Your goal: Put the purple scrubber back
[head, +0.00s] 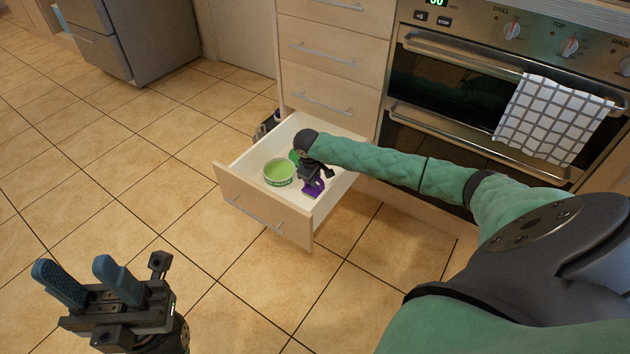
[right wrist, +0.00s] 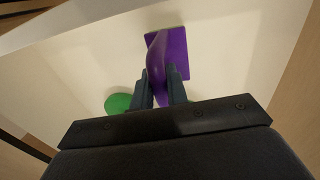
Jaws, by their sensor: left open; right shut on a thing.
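The purple scrubber (head: 313,187) is at my right gripper (head: 318,177), inside the open drawer (head: 253,205) in the head view. In the right wrist view the scrubber (right wrist: 172,52) has a flat purple plate and a handle, and my right gripper (right wrist: 161,88) is shut on the handle. The plate is over the pale drawer floor; I cannot tell whether it touches it. My left gripper (head: 90,283) is open and empty above the tiled floor at the lower left.
A green round thing (right wrist: 118,103) lies near the scrubber. An oven (head: 480,100) with a checked towel (head: 554,115) is to the right. The tiled floor at left is clear.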

